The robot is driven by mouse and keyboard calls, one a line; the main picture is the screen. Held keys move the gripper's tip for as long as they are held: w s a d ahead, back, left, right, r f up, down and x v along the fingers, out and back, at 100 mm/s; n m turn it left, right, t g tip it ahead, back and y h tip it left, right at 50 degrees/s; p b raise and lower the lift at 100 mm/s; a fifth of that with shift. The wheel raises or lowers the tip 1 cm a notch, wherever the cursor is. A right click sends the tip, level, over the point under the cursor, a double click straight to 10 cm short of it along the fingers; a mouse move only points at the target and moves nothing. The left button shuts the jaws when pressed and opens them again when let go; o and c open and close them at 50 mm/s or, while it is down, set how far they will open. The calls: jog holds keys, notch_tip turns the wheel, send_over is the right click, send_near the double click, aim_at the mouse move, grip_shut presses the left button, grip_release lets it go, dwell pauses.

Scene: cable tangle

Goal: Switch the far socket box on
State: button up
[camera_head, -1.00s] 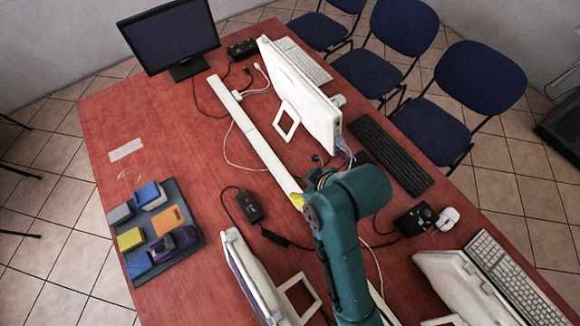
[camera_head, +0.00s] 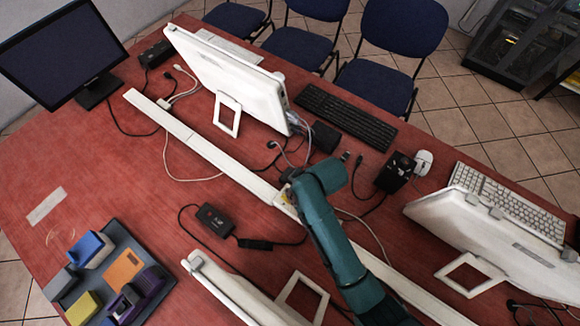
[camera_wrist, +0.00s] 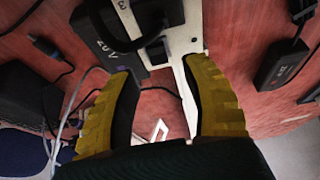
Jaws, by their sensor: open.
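A black box (camera_head: 157,53) lies at the far left of the table beside the monitor. Another black box (camera_head: 395,172) with a round part on top lies by the white mouse. I cannot tell which is the far socket box or read a switch state. My gripper shows in the wrist view (camera_wrist: 160,68), its two yellow fingers open and apart. Between and beyond them are a white cable channel (camera_wrist: 186,30) and a black labelled box (camera_wrist: 112,48). Nothing is visibly held. In the head view my teal arm hides most of my gripper, above the channel (camera_head: 185,136).
Cables run loose around the channel. A black adapter (camera_head: 215,220) lies left of my arm. White screens stand behind (camera_head: 235,80), at right (camera_head: 490,235) and in front (camera_head: 235,300).

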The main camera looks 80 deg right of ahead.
jog(key=shift+x, duration=1.6)
jog(key=shift+r, duration=0.1)
grip_shut()
